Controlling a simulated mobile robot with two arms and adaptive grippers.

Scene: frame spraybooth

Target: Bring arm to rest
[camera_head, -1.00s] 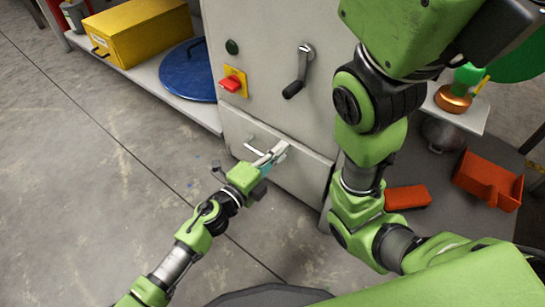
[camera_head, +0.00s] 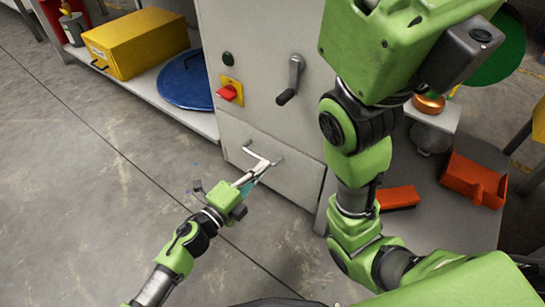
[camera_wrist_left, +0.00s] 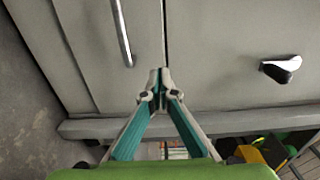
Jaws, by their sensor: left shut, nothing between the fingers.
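My left gripper (camera_head: 264,166) is in front of the grey cabinet's lower drawer, with its fingertips close to the drawer's handle (camera_head: 258,154) in the head view. The fingers are closed together with nothing between them. In the left wrist view the closed fingertips (camera_wrist_left: 160,76) point at the cabinet front, and a metal bar handle (camera_wrist_left: 122,32) shows to their left, apart from them. My left arm reaches in from the lower left. My right arm is folded close on the right side of the head view; its gripper does not show.
The cabinet (camera_head: 240,40) carries a red switch (camera_head: 229,93) and a black lever (camera_head: 290,80). A yellow box (camera_head: 138,43) and blue lid (camera_head: 188,78) sit on a low shelf at left. Orange bins (camera_head: 474,180) stand at right. The concrete floor (camera_head: 80,200) at left is clear.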

